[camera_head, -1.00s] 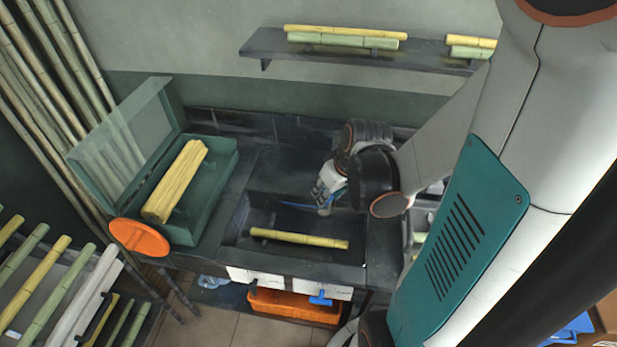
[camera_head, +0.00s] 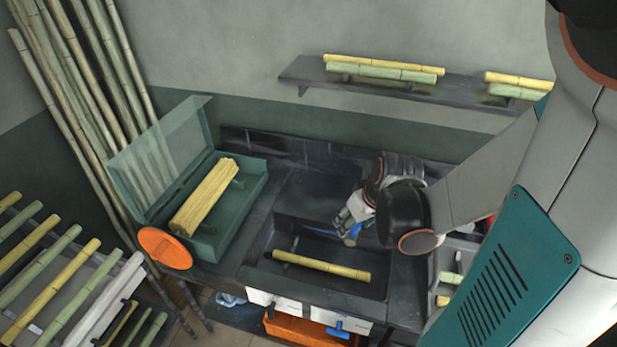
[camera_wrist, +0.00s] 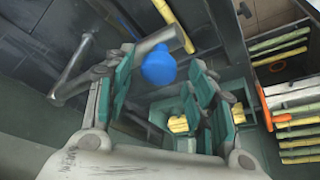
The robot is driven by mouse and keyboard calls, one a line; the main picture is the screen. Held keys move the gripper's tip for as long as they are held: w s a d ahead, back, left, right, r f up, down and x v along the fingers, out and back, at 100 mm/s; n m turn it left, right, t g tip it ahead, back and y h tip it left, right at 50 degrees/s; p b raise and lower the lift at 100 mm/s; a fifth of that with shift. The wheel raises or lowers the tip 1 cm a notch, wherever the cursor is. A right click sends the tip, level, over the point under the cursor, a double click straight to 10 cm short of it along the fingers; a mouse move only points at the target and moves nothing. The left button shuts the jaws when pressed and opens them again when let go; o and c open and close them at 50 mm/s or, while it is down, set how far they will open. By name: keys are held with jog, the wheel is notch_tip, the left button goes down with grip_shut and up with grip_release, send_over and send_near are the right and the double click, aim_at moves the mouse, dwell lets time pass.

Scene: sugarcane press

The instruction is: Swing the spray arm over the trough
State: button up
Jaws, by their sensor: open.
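The dark trough (camera_head: 312,247) is sunk in the bench, with a yellow cane (camera_head: 322,266) lying in it. My gripper (camera_head: 350,226) hangs over the trough's back right part, pointing down. In the wrist view its teal fingers are apart, and a blue knob (camera_wrist: 158,66) shows between them near the tips. A grey tube (camera_wrist: 155,42), which looks like the spray arm, runs beside the knob. I cannot tell whether the fingers touch the knob. In the head view my arm and gripper hide most of the spray arm; a blue part (camera_head: 350,239) shows below the fingers.
A green box (camera_head: 258,195) with yellow canes (camera_head: 206,195) and a raised clear lid stands left of the trough, with an orange disc (camera_head: 165,248) at its front. An orange crate (camera_head: 305,331) sits below the bench. A cane shelf (camera_head: 300,76) is on the wall.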

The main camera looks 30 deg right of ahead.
jog(key=shift+w+a, duration=0.35)
jog(key=shift+a, duration=0.05)
jog(key=w+a+m+g+h+p, duration=0.1)
jog(key=w+a+m, duration=0.25)
jog(key=w, duration=0.35)
jog(key=w+a+m+h+p, duration=0.1)
jog(key=w+a+m, duration=0.25)
jog(key=w, duration=0.45)
jog(key=w+d+m+g+h+p, duration=0.1)
jog(key=w+m, duration=0.4)
jog(key=w, duration=1)
jog(key=shift+w+d+m+g+h+p, duration=0.15)
jog(key=shift+w+m+g+h+p, duration=0.2)
jog(key=shift+p, duration=0.55)
jog(key=shift+s, duration=0.1)
